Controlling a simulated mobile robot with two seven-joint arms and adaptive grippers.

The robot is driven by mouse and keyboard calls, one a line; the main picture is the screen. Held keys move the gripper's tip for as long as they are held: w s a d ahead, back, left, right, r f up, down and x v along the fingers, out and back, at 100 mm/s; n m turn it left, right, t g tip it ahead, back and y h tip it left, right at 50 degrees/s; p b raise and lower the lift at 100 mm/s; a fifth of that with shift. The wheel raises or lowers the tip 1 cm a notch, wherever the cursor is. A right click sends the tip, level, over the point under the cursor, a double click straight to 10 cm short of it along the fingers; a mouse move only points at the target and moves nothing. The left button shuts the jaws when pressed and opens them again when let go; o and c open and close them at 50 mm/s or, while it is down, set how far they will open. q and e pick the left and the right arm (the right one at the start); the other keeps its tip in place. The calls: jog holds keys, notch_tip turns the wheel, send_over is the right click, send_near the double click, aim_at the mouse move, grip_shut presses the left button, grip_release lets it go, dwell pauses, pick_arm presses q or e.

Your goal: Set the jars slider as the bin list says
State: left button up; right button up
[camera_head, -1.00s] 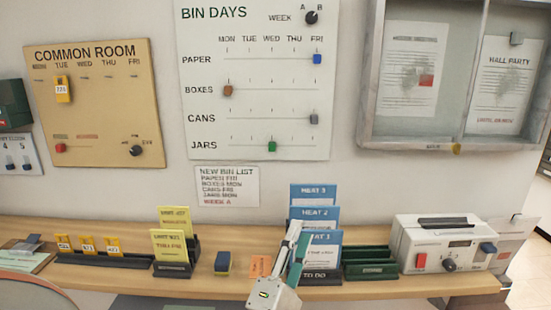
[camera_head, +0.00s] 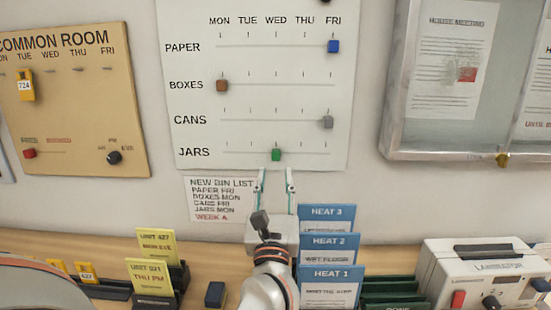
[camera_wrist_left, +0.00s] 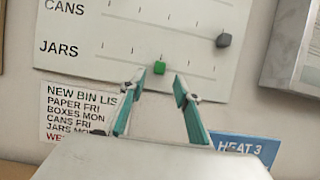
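The green jars slider (camera_head: 276,155) sits at about WED on the JARS row of the white bin days board (camera_head: 185,100). It also shows in the left wrist view (camera_wrist_left: 159,68), just past the fingertips and between them. My left gripper (camera_head: 276,172) is open and empty just below the slider, its two teal fingers apart; I cannot tell whether they touch the board. The new bin list (camera_head: 215,199) on the wall reads paper FRI, boxes MON, cans FRI, jars MON, week A. My right gripper is not in view.
The blue paper slider (camera_head: 333,47) and grey cans slider (camera_head: 327,122) are at FRI. The brown boxes slider (camera_head: 222,86) is at MON. Blue heat cards (camera_head: 329,285) stand right of my arm; yellow cards (camera_head: 150,279) stand left. The board's JARS track is clear toward MON.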

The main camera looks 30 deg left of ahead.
aim_at(275, 158)
pick_arm(q)
jog(key=p+x, duration=0.1)
jog(key=x, duration=0.4)
jog(key=shift+r, duration=0.1)
jog(key=shift+w+a, duration=0.3)
jog(key=shift+w, duration=0.1)
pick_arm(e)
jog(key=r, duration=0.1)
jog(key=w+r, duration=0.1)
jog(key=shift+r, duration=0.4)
pick_arm(q)
grip_shut()
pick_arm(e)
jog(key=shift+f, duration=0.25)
